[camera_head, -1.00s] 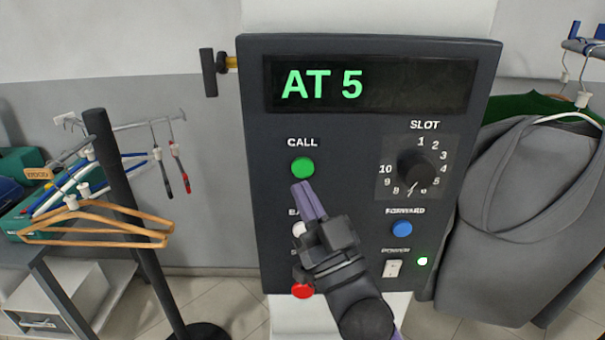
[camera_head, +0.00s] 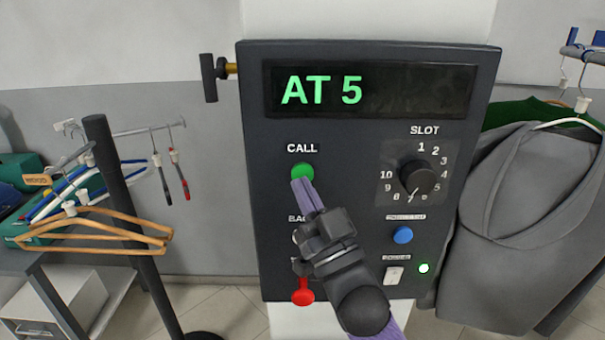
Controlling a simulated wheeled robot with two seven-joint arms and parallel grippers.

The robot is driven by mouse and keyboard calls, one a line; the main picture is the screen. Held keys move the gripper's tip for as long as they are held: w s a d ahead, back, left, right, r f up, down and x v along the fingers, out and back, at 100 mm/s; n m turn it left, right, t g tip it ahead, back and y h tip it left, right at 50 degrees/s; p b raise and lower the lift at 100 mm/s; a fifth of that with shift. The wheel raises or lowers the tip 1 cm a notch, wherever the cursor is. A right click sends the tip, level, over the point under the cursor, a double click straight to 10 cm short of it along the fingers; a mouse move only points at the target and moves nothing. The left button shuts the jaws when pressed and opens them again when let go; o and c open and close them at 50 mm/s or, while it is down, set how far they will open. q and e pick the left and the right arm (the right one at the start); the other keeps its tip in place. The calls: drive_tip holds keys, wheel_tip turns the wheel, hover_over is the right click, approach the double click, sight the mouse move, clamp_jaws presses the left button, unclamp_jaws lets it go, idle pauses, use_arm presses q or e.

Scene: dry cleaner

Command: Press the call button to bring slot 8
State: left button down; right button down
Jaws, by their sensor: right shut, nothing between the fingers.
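The control panel (camera_head: 375,130) is dark, and its display (camera_head: 322,90) reads "AT 5" in green. The green call button (camera_head: 302,171) sits under the word CALL. The slot dial (camera_head: 418,177) points down and slightly left, around 7 or 8; I cannot tell exactly which. My right gripper (camera_head: 301,185) is shut and empty. Its fingertips overlap the lower edge of the call button; I cannot tell whether they touch it. My left gripper is not in view.
A white button is mostly hidden behind my right gripper.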

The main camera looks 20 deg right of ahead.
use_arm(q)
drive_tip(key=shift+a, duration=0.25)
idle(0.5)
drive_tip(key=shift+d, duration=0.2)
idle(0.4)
use_arm(e)
drive_tip(key=shift+w+d, duration=0.1)
drive_tip(key=shift+w, duration=0.25)
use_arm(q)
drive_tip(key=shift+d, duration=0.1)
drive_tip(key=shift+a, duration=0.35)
use_arm(e)
drive_tip(key=shift+w, duration=0.2)
